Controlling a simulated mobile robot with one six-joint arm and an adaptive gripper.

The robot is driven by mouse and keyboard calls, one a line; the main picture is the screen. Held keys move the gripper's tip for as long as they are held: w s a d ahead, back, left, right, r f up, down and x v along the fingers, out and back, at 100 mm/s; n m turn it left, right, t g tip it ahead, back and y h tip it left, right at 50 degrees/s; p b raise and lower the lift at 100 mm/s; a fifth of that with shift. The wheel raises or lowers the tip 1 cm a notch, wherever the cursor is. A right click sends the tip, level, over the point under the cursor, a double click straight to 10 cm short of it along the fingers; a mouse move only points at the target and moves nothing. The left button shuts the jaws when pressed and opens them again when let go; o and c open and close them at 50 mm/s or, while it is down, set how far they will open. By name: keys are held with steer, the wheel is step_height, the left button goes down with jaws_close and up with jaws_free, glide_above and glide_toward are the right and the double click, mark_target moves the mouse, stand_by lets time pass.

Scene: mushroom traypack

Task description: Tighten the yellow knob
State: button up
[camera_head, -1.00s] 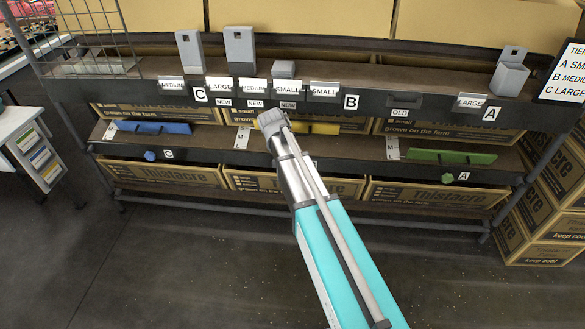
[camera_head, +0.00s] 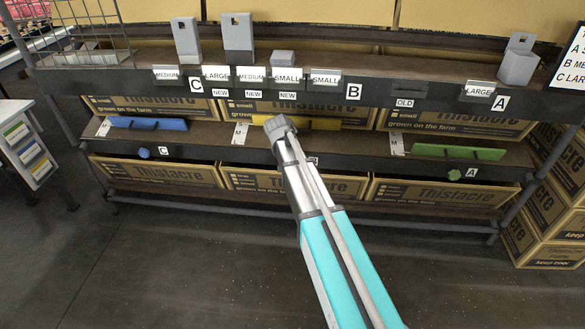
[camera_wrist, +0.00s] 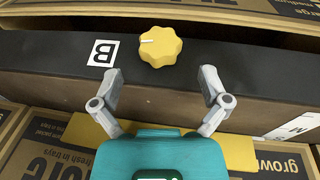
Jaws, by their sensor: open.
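The yellow knob (camera_wrist: 160,46) is a lobed knob with a white mark, on the dark front rail (camera_wrist: 245,75) of the shelf, beside a "B" label (camera_wrist: 103,53) in the wrist view. My gripper (camera_wrist: 164,75) is open, with one finger on each side below the knob in that view. The fingers are apart from each other, with nothing between them, and the knob lies a little beyond their tips. In the head view my arm hides the knob and my gripper's fingers. A yellow bar (camera_head: 327,124) shows behind my arm.
A blue knob (camera_head: 144,153) sits on the same rail to the left and a green knob (camera_head: 454,175) to the right. Blue (camera_head: 148,123) and green (camera_head: 458,152) bars lie above them. Cardboard boxes (camera_head: 450,192) fill the shelf below. The floor in front is clear.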

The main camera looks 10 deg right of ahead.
steer(key=shift+b+x, duration=1.9)
steer(key=shift+x, duration=0.5)
steer(key=c, duration=1.1)
